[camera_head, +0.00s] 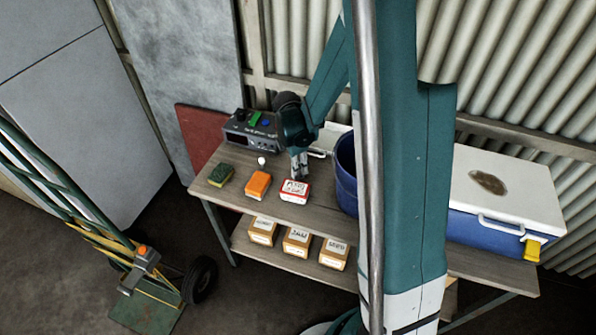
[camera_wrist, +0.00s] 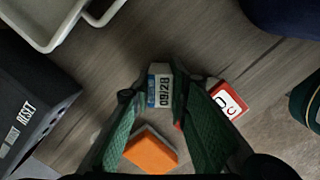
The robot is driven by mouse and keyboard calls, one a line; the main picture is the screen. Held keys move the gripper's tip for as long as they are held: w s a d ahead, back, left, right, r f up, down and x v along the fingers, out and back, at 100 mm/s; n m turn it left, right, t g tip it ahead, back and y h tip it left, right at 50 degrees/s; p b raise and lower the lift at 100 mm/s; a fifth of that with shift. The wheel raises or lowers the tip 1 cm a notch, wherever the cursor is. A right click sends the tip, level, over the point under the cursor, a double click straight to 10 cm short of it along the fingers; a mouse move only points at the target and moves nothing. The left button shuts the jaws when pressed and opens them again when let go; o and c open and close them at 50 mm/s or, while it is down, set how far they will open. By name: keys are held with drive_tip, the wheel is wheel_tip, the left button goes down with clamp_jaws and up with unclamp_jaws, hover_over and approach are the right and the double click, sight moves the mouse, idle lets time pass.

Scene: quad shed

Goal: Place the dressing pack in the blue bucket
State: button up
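A small white-and-blue pack marked 09/28 (camera_wrist: 160,88), which looks like the dressing pack, shows between my fingertips in the wrist view. In the head view I cannot make it out at my gripper. My gripper (camera_head: 299,166) points down over the back of the shelf top, just behind the red-and-white box (camera_head: 295,191). In the wrist view my gripper (camera_wrist: 160,92) has a finger close on each side of the pack. I cannot tell whether they touch it. The blue bucket (camera_head: 345,170) stands right of my gripper, partly hidden by my arm.
An orange block (camera_head: 257,185) and a green-and-yellow sponge (camera_head: 221,175) lie to the left. A dark device (camera_head: 250,130) and a white tray (camera_wrist: 45,25) are behind. A blue cooler with a white lid (camera_head: 505,185) stands right.

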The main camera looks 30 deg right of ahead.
drive_tip(key=shift+r, duration=0.15)
drive_tip(key=shift+c, duration=0.3)
drive_tip(key=shift+r+p, duration=0.8)
drive_tip(key=shift+r, duration=4.1)
drive_tip(key=shift+r, duration=0.55)
wheel_tip(320, 180, up, 18)
drive_tip(key=s+d+m, duration=0.5)
drive_tip(key=s+d, duration=0.5)
drive_tip(key=s+d+m+g, duration=0.1)
drive_tip(key=s+d+m, duration=0.3)
drive_tip(key=s+d, duration=0.45)
wheel_tip(320, 180, down, 18)
drive_tip(key=s+a, duration=0.1)
drive_tip(key=shift+s+a+f, duration=0.15)
drive_tip(key=shift+s+f, duration=0.1)
drive_tip(key=shift+s, duration=0.05)
